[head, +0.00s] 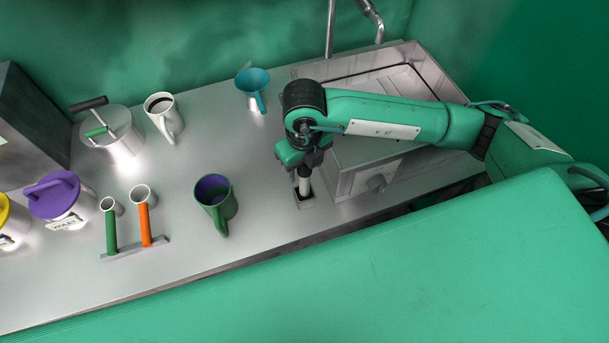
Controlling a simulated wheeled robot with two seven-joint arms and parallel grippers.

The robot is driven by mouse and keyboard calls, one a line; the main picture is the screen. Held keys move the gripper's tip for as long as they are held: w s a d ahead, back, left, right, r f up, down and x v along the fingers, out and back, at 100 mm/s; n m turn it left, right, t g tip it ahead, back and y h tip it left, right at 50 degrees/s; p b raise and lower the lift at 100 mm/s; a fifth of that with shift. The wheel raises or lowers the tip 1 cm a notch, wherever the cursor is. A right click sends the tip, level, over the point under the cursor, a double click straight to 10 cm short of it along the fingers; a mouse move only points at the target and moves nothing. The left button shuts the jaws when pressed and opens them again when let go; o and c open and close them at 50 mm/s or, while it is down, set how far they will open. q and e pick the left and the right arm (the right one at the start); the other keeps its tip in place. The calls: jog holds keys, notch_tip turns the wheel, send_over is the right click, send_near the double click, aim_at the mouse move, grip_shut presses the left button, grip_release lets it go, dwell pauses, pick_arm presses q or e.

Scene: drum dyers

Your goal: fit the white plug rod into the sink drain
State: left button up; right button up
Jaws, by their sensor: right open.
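The white plug rod (305,184) stands upright in a small square metal holder (306,203) on the counter, just left of the sink block. My right gripper (304,167) points down over the top of the rod with its jaws open. Its fingers are at the rod's upper end; I cannot tell whether they touch it. The sink (425,62) is at the upper right, partly covered by my right arm. The drain is not visible. My left gripper is not in view.
A green mug (216,203) with purple inside stands left of the rod. Further left are a rack with green and orange handled dippers (145,220), a purple-lidded pot (62,197), a steel drum (115,142) and a white mug (163,117). A teal funnel (253,85) stands behind.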

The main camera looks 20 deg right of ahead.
jog(key=shift+f+p, duration=0.3)
jog(key=shift+f, duration=0.85)
jog(key=c, duration=1.2)
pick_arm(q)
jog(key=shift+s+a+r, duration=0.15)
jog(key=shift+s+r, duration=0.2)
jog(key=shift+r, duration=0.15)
pick_arm(e)
jog(key=shift+o, duration=0.2)
jog(key=shift+r, duration=0.1)
